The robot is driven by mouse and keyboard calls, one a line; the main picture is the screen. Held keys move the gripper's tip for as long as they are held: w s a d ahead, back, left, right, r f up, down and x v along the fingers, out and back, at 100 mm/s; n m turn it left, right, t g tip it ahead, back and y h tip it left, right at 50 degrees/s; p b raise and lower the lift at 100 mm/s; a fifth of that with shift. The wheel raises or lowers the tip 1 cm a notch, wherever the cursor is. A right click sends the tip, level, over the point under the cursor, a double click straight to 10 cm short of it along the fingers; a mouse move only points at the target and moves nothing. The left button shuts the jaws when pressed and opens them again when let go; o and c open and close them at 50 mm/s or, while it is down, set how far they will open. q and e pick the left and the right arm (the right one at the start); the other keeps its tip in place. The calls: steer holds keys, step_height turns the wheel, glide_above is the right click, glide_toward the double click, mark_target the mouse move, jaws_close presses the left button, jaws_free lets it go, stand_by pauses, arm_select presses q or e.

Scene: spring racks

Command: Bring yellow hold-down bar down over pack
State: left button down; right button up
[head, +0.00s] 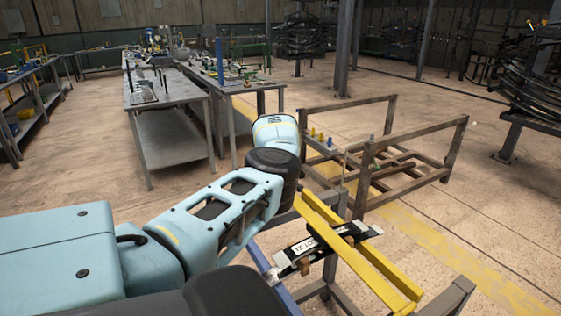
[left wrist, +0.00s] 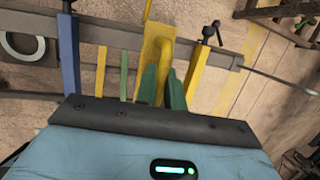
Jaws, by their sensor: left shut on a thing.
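The yellow hold-down bar (head: 375,272) slants across the pack in the head view, from my wrist down to the lower right. The pack (head: 325,243) is a dark strip stack with a white label and pale ends, lying crosswise under the bar. I cannot tell whether bar and pack touch. In the left wrist view my left gripper (left wrist: 161,78) shows two green fingers closed about a yellow curved part (left wrist: 163,50), which seems to be the bar's grip. In the head view my forearm and wrist hide the fingers. My right gripper is not in view.
A grey metal stand (head: 453,298) carries the pack. A low rusty frame (head: 412,128) stands behind it, and long workbenches (head: 172,95) stand at the back left. In the left wrist view a blue post (left wrist: 68,52) and a yellow post (left wrist: 196,68) flank the fingers.

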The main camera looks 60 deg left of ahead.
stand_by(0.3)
arm_select(q)
steer(key=c, duration=1.5)
jaws_free()
steer(key=shift+d+r, duration=0.1)
steer(key=shift+r, duration=0.45)
steer(key=p+v, duration=0.1)
steer(key=v, duration=0.5)
steer(key=shift+s+d+r, duration=0.15)
steer(key=shift+s+r, duration=0.05)
steer(key=shift+r, duration=0.15)
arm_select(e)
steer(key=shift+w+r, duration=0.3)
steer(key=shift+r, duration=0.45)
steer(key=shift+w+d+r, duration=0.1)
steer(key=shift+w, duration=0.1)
